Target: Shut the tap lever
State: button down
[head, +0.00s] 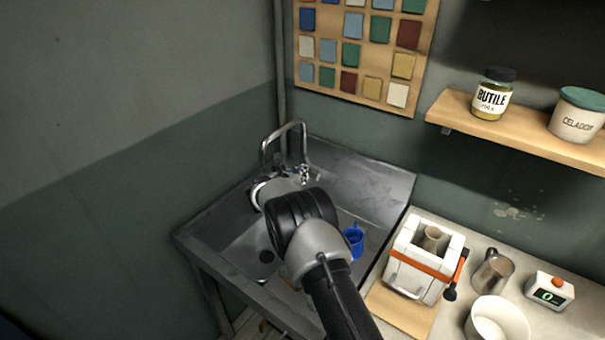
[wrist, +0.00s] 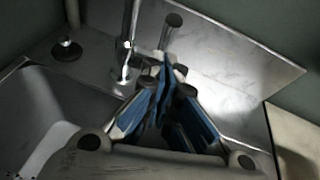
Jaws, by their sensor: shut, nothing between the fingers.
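The chrome tap (head: 283,132) stands at the back corner of the metal sink, its curved spout rising above the basin. In the wrist view the tap (wrist: 131,35) is an upright chrome post, with a short rod with a dark round end (wrist: 173,20) beside it, apparently the lever. In the head view the tap's base and lever are small and partly crowded by my wrist. My gripper (wrist: 166,68) is shut and empty, with blue finger pads, its tips close to the rod's lower part. I cannot tell whether they touch.
The sink (head: 238,238) has a drain hole and a blue cup (head: 354,241) at its right side. To the right, a white and orange box (head: 425,262), a metal jug (head: 492,273), a white bowl (head: 497,322) and a scale (head: 549,291) stand on the counter. A shelf (head: 520,137) holds jars.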

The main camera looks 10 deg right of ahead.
aim_at(309, 163)
jog(key=shift+w+d+r, duration=0.1)
jog(key=shift+w+d, duration=0.05)
jog(key=shift+w+d+r, duration=0.45)
jog(key=shift+r, duration=0.3)
jog(key=shift+w+d+r+g+y+p, duration=0.2)
jog(key=shift+r+g+y+p, duration=0.05)
jog(key=shift+g+y+p, duration=0.2)
jog(key=shift+f, duration=0.1)
jog(key=shift+a+f, duration=0.1)
